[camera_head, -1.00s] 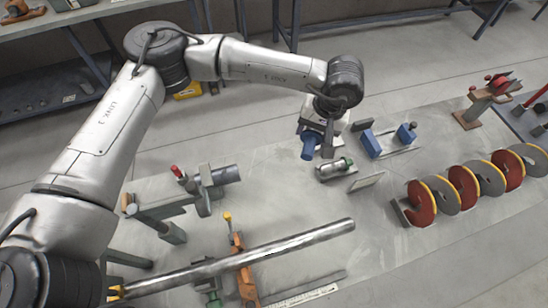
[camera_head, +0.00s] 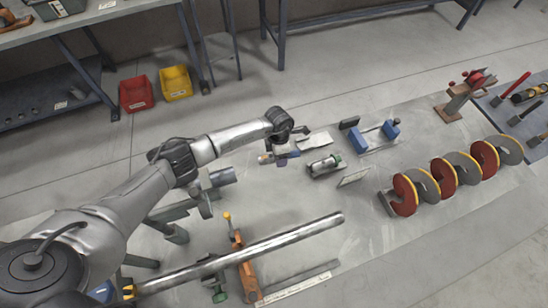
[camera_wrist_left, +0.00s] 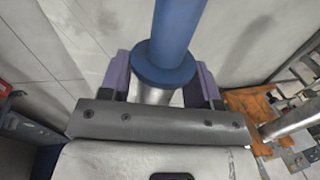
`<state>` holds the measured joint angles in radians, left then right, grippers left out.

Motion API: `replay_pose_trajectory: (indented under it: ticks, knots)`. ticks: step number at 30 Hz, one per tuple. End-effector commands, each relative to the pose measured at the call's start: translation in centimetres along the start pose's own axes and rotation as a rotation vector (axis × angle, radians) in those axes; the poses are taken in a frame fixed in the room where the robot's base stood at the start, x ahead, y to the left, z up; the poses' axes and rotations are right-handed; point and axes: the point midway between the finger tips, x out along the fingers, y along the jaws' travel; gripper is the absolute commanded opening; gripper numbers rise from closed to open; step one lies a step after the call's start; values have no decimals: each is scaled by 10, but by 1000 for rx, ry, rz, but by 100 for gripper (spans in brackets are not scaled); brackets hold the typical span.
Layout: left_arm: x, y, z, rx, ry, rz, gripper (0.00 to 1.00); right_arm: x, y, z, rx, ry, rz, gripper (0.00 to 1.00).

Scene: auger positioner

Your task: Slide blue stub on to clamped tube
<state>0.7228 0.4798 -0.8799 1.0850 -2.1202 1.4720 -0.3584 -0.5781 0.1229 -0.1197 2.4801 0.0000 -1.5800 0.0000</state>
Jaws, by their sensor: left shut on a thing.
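The blue stub (camera_head: 267,158) is in my left gripper (camera_head: 282,146), above the far side of the work surface in the head view. In the left wrist view the stub (camera_wrist_left: 178,38) has a blue shaft, a wider collar and a silver end, which sits between the purple finger pads (camera_wrist_left: 165,88). The clamped tube (camera_head: 270,244) is long and silver and lies in an orange clamp (camera_head: 242,268) at the front. It also shows at the right of the left wrist view (camera_wrist_left: 290,122). Stub and tube are well apart. My right gripper is out of view.
A red and grey auger (camera_head: 447,178) lies at the right. A grey vise-like fixture (camera_head: 205,198) stands left.

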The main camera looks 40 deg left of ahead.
Motion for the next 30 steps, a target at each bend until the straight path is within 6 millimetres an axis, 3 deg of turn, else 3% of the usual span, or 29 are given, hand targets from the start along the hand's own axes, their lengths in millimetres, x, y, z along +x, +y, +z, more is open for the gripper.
replay_pose_trajectory:
  ticks: [9, 25, 30]
  knots:
    - [20, 3, -18, -129, -31, 0, 0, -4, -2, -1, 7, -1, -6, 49]
    - [24, 4, -19, -136, -31, -3, 0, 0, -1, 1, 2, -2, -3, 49]
    - [21, 3, -28, -138, -29, -4, 0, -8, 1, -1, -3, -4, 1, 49]
